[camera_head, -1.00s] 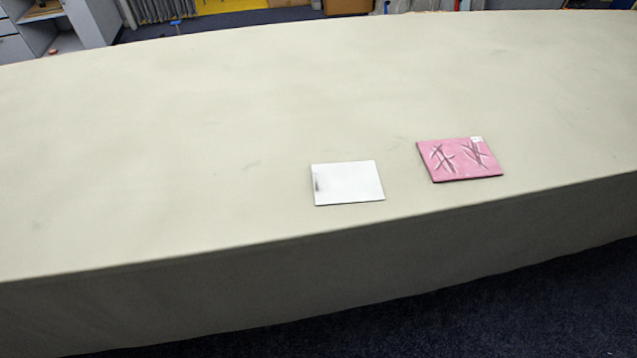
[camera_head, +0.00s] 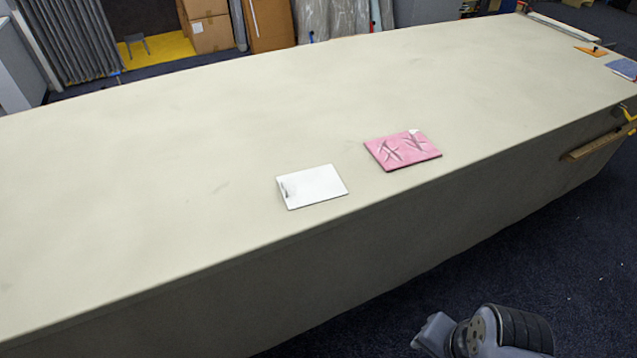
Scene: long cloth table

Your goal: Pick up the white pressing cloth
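The white pressing cloth (camera_head: 313,188) lies flat on the long cloth-covered table (camera_head: 200,130), close to the table's front edge. It is a white rectangle with a small dark mark near its left side. Part of my arm shows at the bottom right, low in front of the table and well apart from the cloth. My gripper's fingers are not visible.
A blue item (camera_head: 623,68) and an orange item (camera_head: 590,51) lie at the table's far right end. The left of the table is clear.

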